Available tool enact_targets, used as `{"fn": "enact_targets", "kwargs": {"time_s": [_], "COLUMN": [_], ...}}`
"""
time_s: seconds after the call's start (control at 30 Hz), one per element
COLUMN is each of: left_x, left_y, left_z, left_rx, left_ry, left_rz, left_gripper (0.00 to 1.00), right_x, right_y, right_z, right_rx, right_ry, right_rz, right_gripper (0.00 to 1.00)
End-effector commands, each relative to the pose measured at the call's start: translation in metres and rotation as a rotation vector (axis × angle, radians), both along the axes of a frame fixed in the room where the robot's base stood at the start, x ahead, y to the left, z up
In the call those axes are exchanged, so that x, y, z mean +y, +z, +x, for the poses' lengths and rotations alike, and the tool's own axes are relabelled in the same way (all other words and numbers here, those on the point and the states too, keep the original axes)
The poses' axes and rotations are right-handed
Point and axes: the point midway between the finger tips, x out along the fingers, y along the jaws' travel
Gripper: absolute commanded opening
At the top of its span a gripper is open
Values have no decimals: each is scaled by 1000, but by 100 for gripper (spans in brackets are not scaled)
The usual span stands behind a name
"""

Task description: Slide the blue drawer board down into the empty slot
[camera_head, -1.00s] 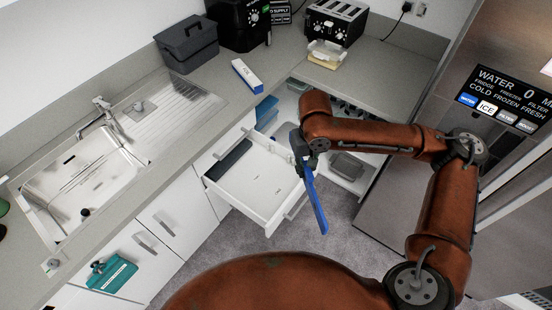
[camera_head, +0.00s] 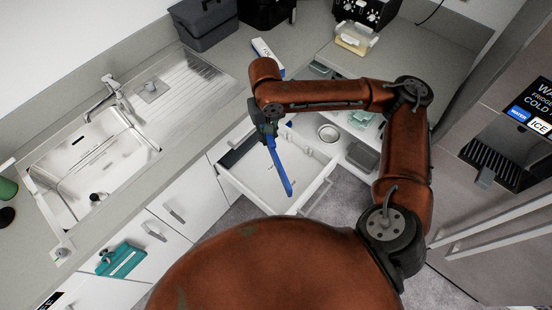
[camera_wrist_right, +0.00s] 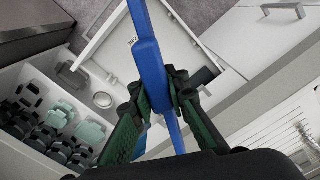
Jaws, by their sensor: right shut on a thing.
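My right gripper (camera_head: 264,128) is shut on the blue drawer board (camera_head: 281,172), a long thin board. The board hangs over the open white drawer (camera_head: 253,178), tilted in the head view, with its lower end toward the drawer's front. In the right wrist view the board (camera_wrist_right: 149,62) runs through the gripper fingers (camera_wrist_right: 160,92), with the drawer (camera_wrist_right: 186,52) behind it. A dark grey piece lies along the drawer's left side (camera_head: 238,150). The empty slot cannot be made out clearly; the arm and board cover part of the drawer. My left gripper is not in view.
A counter with a sink (camera_head: 85,165) runs along the left. A white box (camera_head: 266,52) lies on the counter behind the drawer. An open shelf unit with several containers (camera_head: 362,157) stands right of the drawer. The fridge (camera_head: 465,185) is at the right.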

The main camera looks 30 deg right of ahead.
Motion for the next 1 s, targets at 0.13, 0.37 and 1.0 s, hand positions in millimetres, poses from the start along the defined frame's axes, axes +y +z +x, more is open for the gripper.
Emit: {"fn": "enact_targets", "kwargs": {"time_s": [0.13, 0.37, 1.0], "left_x": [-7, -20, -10], "left_y": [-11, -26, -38], "left_z": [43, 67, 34], "left_rx": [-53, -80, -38], "left_ry": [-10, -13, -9], "left_rz": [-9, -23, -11], "left_gripper": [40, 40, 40], "right_x": [-15, -59, -123], "right_y": [-68, -188, -317], "right_z": [27, 55, 43], "right_rx": [15, 15, 3], "right_ry": [-246, -670, -1074], "right_rz": [-1, -7, -1], "right_gripper": [0, 0, 0]}}
